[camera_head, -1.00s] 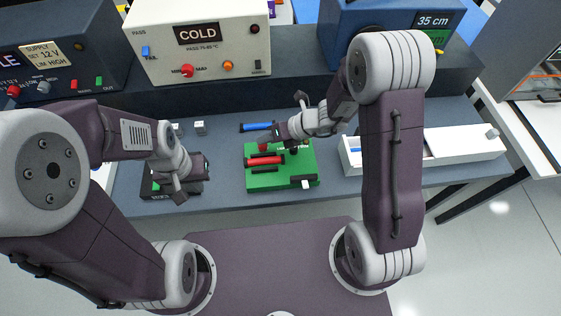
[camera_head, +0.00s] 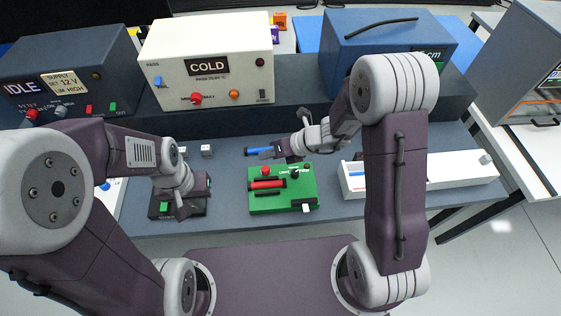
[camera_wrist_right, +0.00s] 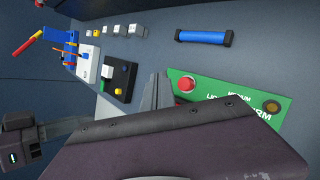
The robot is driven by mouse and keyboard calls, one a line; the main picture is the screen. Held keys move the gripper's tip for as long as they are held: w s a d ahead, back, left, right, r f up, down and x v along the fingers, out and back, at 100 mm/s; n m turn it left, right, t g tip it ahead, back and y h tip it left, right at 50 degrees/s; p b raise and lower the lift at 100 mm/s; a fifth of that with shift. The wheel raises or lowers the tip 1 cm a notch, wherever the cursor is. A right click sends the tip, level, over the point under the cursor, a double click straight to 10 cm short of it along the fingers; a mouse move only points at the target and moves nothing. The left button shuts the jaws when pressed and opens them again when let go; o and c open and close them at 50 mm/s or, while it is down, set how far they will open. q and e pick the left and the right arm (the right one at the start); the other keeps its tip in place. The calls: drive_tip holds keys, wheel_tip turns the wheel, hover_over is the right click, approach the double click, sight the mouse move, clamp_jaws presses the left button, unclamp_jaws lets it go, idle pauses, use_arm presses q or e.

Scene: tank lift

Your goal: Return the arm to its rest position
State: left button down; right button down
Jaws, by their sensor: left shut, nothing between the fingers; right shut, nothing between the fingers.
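My left gripper (camera_head: 194,198) is shut and empty, low over a small black box (camera_head: 162,210) at the left front of the bench. Its arm hides part of that area. My right gripper (camera_head: 268,153) is shut and empty. In the head view it shows just above the back edge of a green box (camera_head: 300,185) and beside a blue bar (camera_head: 253,151). In the right wrist view its grey fingers (camera_wrist_right: 158,92) show between the green box (camera_wrist_right: 222,98) and a small black switch box (camera_wrist_right: 119,78). My right arm is bent, its elbow high.
A grey shelf behind carries a dark IDLE supply box (camera_head: 75,75), a white COLD box (camera_head: 205,65) and a blue box (camera_head: 385,42). A white tray (camera_head: 455,170) lies at the right. Small grey blocks (camera_head: 207,151) stand left of the blue bar. Bare bench separates the green box and tray.

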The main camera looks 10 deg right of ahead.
wheel_tip(320, 180, up, 5)
drive_tip(key=n, duration=0.2)
drive_tip(key=s+d+n+g+h, duration=0.2)
drive_tip(key=s+d+n, duration=0.3)
drive_tip(key=s+n, duration=0.35)
drive_tip(key=s+d+f+n+h, duration=0.1)
drive_tip(key=s+d+n+h, duration=0.2)
drive_tip(key=d+n, duration=0.3)
drive_tip(key=s+d+f+n+h, duration=0.1)
drive_tip(key=s+d+n+h, duration=0.2)
drive_tip(key=n, duration=1.2)
drive_tip(key=d, duration=0.2)
drive_tip(key=shift+d+f+g, duration=0.25)
drive_tip(key=shift+d+g, duration=0.05)
drive_tip(key=shift+d, duration=0.1)
